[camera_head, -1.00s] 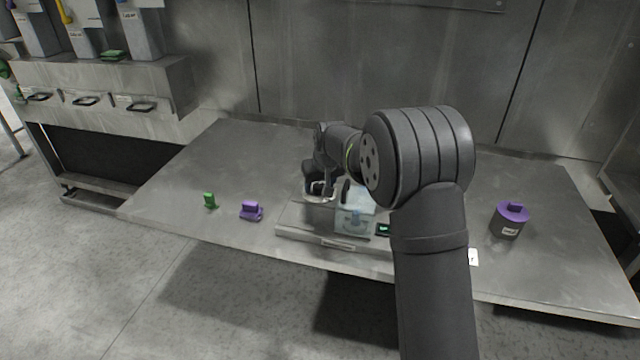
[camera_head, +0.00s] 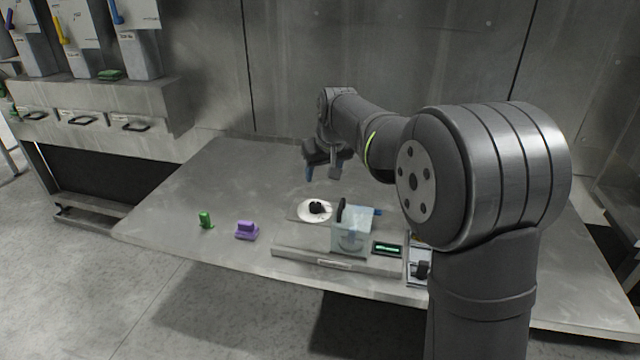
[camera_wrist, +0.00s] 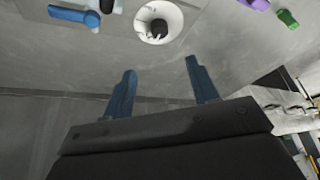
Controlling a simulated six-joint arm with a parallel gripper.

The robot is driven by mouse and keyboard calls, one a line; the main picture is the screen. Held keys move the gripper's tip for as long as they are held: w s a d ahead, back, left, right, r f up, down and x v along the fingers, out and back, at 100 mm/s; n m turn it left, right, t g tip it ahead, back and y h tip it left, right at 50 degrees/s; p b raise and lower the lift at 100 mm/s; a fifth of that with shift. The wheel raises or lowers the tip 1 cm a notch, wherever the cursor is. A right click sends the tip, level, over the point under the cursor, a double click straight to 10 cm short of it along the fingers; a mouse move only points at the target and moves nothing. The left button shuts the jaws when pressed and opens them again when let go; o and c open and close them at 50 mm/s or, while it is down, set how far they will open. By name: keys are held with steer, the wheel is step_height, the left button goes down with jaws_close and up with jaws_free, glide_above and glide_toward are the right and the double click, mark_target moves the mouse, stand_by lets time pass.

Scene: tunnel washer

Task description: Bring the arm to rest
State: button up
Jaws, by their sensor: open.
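My gripper (camera_head: 322,172) hangs above the back of the steel table (camera_head: 180,215), behind a white round dish (camera_head: 314,211) with a dark thing in it. In the wrist view my gripper (camera_wrist: 160,88) shows two blue fingers spread apart with nothing between them. The white dish (camera_wrist: 158,22) lies beyond the fingertips there, apart from them. My arm reaches in from the right of the head view and hides part of the table's right side.
A clear box (camera_head: 351,232) stands on a scale-like base with a lit display (camera_head: 388,248). A purple block (camera_head: 246,230) and a green piece (camera_head: 206,220) lie to the left. Drawers (camera_head: 82,120) stand at far left. The table's back left is clear.

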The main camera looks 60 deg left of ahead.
mark_target(315, 204)
steer(key=shift+v, duration=1)
steer(key=x, duration=1.7)
steer(key=shift+f, duration=0.25)
steer(key=shift+r, duration=0.1)
